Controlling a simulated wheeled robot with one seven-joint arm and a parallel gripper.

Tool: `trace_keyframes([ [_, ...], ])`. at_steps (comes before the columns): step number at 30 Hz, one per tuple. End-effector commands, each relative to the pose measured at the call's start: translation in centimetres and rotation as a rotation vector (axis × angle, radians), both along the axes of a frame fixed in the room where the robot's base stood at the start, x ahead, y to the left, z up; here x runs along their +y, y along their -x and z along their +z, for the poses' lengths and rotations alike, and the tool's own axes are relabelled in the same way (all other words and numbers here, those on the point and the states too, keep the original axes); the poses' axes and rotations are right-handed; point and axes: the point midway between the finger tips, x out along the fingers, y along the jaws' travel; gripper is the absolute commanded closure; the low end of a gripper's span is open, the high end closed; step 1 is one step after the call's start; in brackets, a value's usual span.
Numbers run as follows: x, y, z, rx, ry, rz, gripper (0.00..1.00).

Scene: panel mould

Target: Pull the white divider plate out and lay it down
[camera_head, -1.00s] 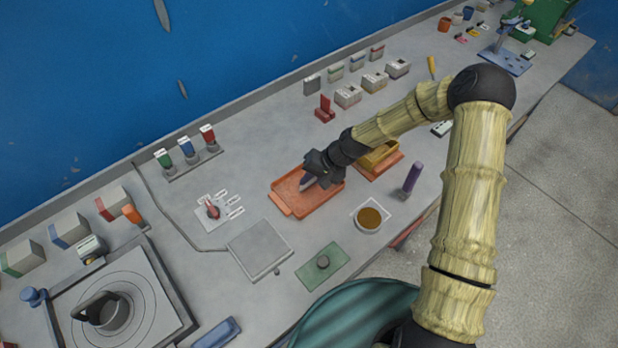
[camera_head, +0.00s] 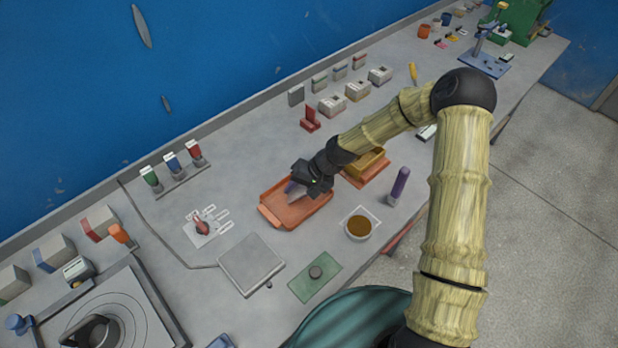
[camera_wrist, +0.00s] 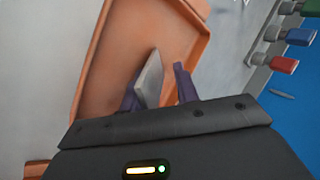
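The white divider plate (camera_wrist: 150,79) is a small pale grey-white slab standing tilted over the orange tray (camera_wrist: 108,60) in the wrist view. It lies between the two purple fingers of my gripper (camera_wrist: 158,92), close to the left finger, with a gap to the right finger. My gripper looks open around it. Whether the plate's lower edge touches the tray floor is hard to tell. In the head view my gripper (camera_head: 293,189) is low over the tray (camera_head: 285,213). The yellow mould box (camera_head: 362,166) is right of the tray, partly hidden by my arm.
A cup of brown material (camera_head: 359,226) and a purple-handled tool (camera_head: 399,185) stand right of the tray. A red stand (camera_head: 310,120) is behind it. A grey square plate (camera_head: 251,263) and a green mat (camera_head: 302,287) lie in front. Bench left of the tray is partly clear.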

Motion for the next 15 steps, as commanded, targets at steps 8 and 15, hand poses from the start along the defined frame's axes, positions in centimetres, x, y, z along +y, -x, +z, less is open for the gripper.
trace_keyframes([
  [8,-2.2,-0.3,3.2,-0.005,0.001,-0.004,0.7],
  [15,-4.9,-0.4,7.2,-0.004,0.002,-0.004,0.7],
])
